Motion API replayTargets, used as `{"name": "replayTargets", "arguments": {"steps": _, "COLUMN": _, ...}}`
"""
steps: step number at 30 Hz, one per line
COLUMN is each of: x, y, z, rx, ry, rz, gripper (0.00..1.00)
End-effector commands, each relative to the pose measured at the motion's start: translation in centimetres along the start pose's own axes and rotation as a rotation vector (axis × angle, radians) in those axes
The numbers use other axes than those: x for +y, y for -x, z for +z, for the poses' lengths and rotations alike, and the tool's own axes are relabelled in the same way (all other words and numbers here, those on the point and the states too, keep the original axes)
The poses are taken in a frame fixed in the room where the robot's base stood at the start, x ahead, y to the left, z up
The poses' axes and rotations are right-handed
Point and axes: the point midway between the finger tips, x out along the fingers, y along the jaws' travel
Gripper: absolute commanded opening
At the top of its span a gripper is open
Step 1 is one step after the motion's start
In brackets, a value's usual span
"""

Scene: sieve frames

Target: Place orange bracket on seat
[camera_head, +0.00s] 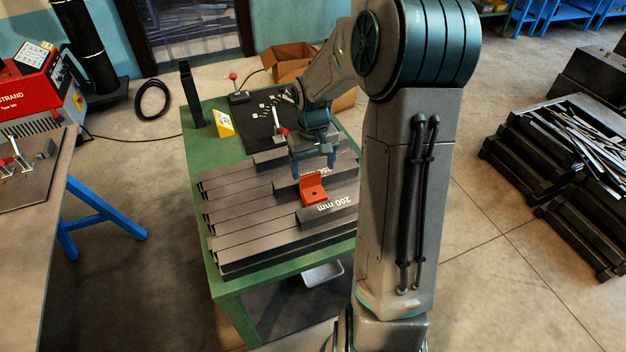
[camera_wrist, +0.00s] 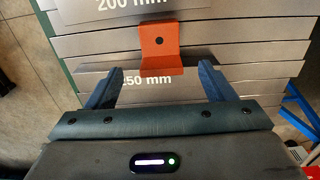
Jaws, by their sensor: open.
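The orange bracket (camera_head: 314,192) is L-shaped with a dark hole and rests on the grey bars of the green table. It also shows in the wrist view (camera_wrist: 161,48), between the bars marked "200 mm" and a label ending in "50 mm". My gripper (camera_head: 314,166) is open and empty, pointing down close to the bracket. In the wrist view my gripper's (camera_wrist: 156,84) two blue fingers are spread wider than the bracket, which lies just ahead of them with its near edge close to the gap. I cannot tell which part is the seat.
The green table (camera_head: 230,290) holds several long grey bars (camera_head: 240,222) in steps. A dark mat (camera_head: 258,122) with small parts, a yellow sign (camera_head: 222,123) and a black upright (camera_head: 191,95) stand at its back. A cardboard box (camera_head: 288,60) is behind it.

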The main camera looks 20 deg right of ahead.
Motion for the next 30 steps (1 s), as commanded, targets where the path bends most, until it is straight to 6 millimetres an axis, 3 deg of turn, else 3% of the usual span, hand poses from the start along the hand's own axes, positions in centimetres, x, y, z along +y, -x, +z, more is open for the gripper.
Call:
{"name": "replayTargets", "arguments": {"steps": 8, "x": -0.1, "y": 3.0, "z": 0.1, "rx": 0.003, "ry": 0.001, "rz": 0.004, "gripper": 0.76}}
{"name": "replayTargets", "arguments": {"steps": 13, "x": -1.4, "y": 5.4, "z": 2.1, "rx": 0.030, "ry": 0.012, "rz": 0.038, "gripper": 0.76}}
{"name": "replayTargets", "arguments": {"steps": 21, "x": -4.6, "y": 10.7, "z": 8.8, "rx": 0.130, "ry": 0.013, "rz": 0.089, "gripper": 0.76}}
{"name": "replayTargets", "arguments": {"steps": 30, "x": -7.1, "y": 13.4, "z": 16.8, "rx": 0.258, "ry": 0.008, "rz": 0.058, "gripper": 0.76}}
